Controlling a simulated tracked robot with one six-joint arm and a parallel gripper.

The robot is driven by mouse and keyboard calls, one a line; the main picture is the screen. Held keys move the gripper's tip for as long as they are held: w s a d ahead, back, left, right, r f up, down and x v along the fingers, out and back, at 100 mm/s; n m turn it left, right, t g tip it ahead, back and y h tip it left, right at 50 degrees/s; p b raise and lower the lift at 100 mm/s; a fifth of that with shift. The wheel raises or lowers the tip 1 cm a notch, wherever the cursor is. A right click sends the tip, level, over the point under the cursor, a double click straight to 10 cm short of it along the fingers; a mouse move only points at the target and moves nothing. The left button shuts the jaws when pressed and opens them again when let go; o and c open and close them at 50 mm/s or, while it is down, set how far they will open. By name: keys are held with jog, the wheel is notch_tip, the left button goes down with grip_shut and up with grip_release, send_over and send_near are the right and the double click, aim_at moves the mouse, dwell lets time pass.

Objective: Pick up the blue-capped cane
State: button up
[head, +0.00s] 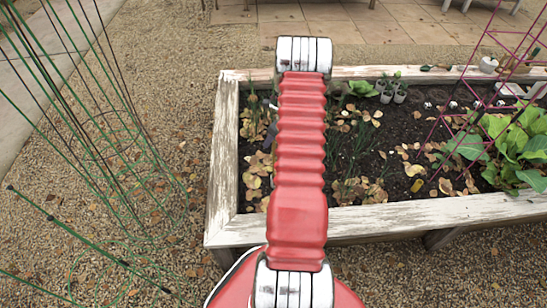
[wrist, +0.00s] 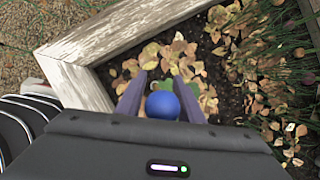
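The round blue cap (wrist: 163,104) shows in the wrist view, seen from its top end, close to my palm. The two dark purple-grey fingers of my gripper (wrist: 163,82) stand on either side of it, with a gap between their tips. The cap fills the width between them in the picture. I cannot tell whether they press on it. The cane's shaft below the cap is hidden. In the head view my red arm covers most of the gripper, and no blue cap shows there.
A weathered wooden bed frame (wrist: 110,45) has its corner close to my gripper. Soil with dry leaves (wrist: 190,65) lies below, with onion-like plants (wrist: 290,50) at right. In the head view, green wire cages (head: 110,150) stand at left, and a pink cage (head: 490,90) at right.

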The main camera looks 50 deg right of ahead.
grip_shut()
jog(key=shift+r, duration=0.1)
dwell(0.4)
notch_tip(320, 180, up, 10)
jog(key=shift+f, duration=0.1)
dwell(0.5)
dwell(0.4)
